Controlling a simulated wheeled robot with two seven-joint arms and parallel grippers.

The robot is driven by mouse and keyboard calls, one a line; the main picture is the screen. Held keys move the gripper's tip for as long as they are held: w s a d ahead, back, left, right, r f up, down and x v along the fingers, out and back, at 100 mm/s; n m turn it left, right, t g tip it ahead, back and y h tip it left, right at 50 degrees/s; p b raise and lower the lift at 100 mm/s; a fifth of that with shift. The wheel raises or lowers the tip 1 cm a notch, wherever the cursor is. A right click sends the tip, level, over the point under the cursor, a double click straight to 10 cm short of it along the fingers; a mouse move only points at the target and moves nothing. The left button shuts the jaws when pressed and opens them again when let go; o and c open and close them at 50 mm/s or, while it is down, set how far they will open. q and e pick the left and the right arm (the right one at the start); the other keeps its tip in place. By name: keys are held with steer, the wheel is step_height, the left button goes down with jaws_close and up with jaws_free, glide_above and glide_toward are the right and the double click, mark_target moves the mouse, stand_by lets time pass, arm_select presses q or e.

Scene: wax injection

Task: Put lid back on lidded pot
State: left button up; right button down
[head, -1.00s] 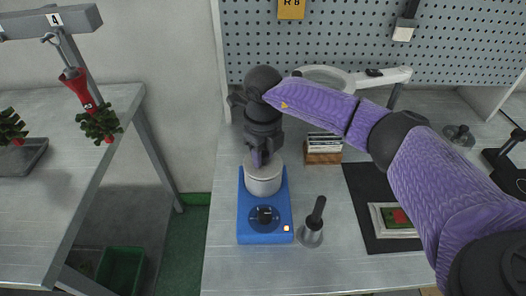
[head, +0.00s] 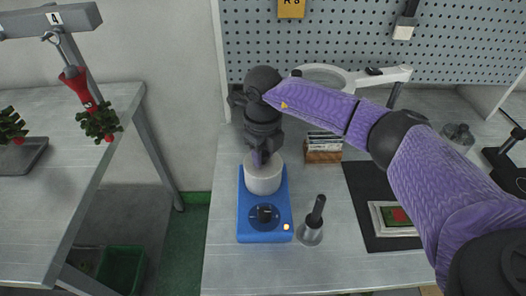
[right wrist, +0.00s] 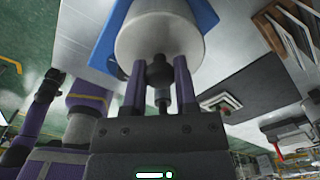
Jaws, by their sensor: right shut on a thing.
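The white pot (head: 263,183) stands upright on the blue heater base (head: 263,226) in the head view. My right gripper (head: 262,159) points down at the top of the pot. In the right wrist view, its two purple fingers (right wrist: 160,88) are shut on the dark knob (right wrist: 159,70) of the lid. The pale lid (right wrist: 145,40) is at the pot's mouth. The gripper hides much of it in the head view, and I cannot tell whether it is fully seated. My left gripper is not in view.
A metal tool with a black handle (head: 312,222) stands right of the heater. Behind it is a small wooden block holder (head: 323,154). A black mat (head: 369,190) with a framed piece (head: 394,217) lies further right. The table's front left is clear.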

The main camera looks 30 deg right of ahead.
stand_by(0.3)
jaws_free()
steer(key=shift+r+p, duration=2.9)
steer(key=shift+r, duration=0.65)
steer(key=shift+f, duration=0.1)
jaws_close()
steer(key=shift+f, duration=0.1)
steer(key=shift+f+b, duration=1.6)
steer(key=shift+f, duration=0.65)
